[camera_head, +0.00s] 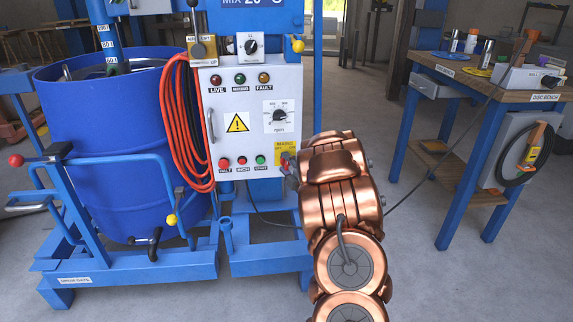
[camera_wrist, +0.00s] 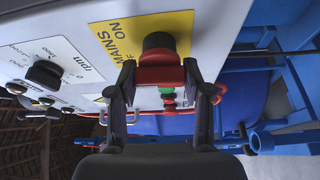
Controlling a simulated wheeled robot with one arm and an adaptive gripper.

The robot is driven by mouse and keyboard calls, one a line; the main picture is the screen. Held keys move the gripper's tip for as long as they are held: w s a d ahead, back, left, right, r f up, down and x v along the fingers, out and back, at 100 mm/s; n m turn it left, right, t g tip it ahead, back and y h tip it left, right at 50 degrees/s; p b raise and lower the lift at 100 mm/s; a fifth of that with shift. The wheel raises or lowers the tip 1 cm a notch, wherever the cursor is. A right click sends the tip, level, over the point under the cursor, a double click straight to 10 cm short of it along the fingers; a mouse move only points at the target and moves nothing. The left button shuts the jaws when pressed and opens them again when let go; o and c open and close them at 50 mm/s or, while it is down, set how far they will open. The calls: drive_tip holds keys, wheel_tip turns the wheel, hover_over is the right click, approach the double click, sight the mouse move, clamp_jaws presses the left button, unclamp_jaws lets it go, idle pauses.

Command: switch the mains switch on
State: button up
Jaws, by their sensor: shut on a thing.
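The mains switch is on the lower right of the grey control panel (camera_head: 243,122). Its yellow plate (camera_head: 284,147) shows in the head view, and the plate also shows in the wrist view (camera_wrist: 120,40) with "MAINS" and "ON" readable. The mains switch handle (camera_wrist: 162,74) is red with a black part above it in the wrist view. My gripper (camera_wrist: 161,85) is shut on this red handle, one finger at each side. In the head view my arm and gripper partly hide the switch. I cannot tell which position the handle points to.
Beside the switch are the red, red and green buttons (camera_head: 242,161) and, above, the rpm knob (camera_head: 280,115). An orange hose coil (camera_head: 176,125) hangs left of the panel, next to the blue drum (camera_head: 105,150). A bench (camera_head: 480,85) stands right, with clear floor between.

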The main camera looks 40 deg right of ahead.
drive_tip(key=m+t, duration=0.1)
drive_tip(key=m, duration=0.3)
drive_tip(key=shift+h+p, duration=0.3)
drive_tip(key=shift+p, duration=0.05)
drive_tip(key=shift+m+t+h+p, duration=0.45)
drive_tip(key=shift+m+h, duration=0.65)
drive_tip(key=shift+m, duration=1.5)
drive_tip(key=o, duration=1.2)
drive_tip(key=shift+c, duration=0.2)
